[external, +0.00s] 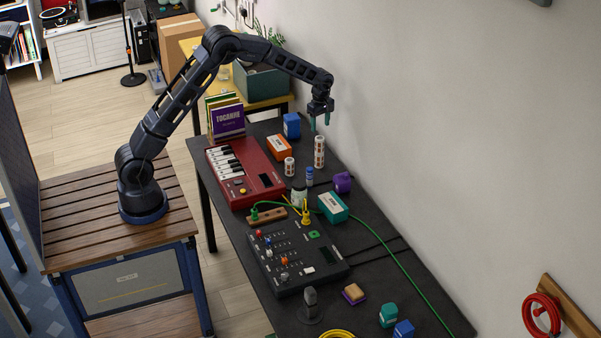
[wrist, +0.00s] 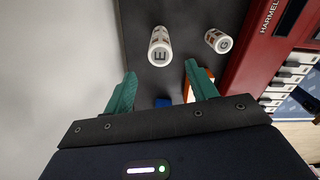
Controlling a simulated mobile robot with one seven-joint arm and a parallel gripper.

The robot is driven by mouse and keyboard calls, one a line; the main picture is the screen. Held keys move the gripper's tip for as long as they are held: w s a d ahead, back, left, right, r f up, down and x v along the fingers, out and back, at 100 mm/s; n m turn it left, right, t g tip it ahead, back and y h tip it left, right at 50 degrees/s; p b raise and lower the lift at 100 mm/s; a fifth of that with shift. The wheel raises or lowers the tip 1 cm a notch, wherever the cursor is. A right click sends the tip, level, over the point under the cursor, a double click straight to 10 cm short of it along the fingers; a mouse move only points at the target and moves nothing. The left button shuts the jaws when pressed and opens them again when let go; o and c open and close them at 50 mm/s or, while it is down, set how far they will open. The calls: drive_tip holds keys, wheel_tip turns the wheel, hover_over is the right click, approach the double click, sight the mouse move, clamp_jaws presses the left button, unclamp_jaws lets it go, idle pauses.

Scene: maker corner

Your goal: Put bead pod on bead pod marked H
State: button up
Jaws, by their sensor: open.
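A tall white bead pod with dark and orange marks, or a stack of them, stands upright near the wall in the external view (external: 319,152). A shorter white bead pod (external: 289,167) stands to its left and nearer the camera. In the wrist view, a pod top marked E (wrist: 160,47) and a smaller pod top marked G (wrist: 217,41) show. I cannot read an H on any pod. My gripper (external: 320,122) is above the table, over and beyond the tall pod. In the wrist view its green fingers (wrist: 163,88) are apart with nothing held between them.
A red keyboard (external: 244,172) lies left of the pods. An orange box (external: 279,147), blue box (external: 291,125), small blue bottle (external: 309,177), purple spool (external: 342,183) and teal box (external: 332,207) stand around them. The wall (external: 450,120) is close on the right.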

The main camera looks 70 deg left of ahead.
drive_tip(key=shift+r, duration=0.35)
drive_tip(key=s+d+r+m+t, duration=0.1)
drive_tip(key=s+d+r+m, duration=0.15)
drive_tip(key=s+r, duration=0.55)
drive_tip(key=s+d+r+m+t, duration=0.1)
drive_tip(key=s+r+m, duration=0.3)
drive_tip(key=s+r, duration=0.45)
drive_tip(key=s+d+r+m, duration=0.2)
drive_tip(key=s+r+m, duration=0.2)
drive_tip(key=s+r, duration=0.4)
drive_tip(key=s+d+m+t, duration=0.2)
drive_tip(key=s+m, duration=0.8)
drive_tip(key=s, duration=2)
drive_tip(key=shift+s+d+r+t, duration=0.15)
drive_tip(key=shift+s+d+t, duration=0.15)
drive_tip(key=shift+d, duration=0.4)
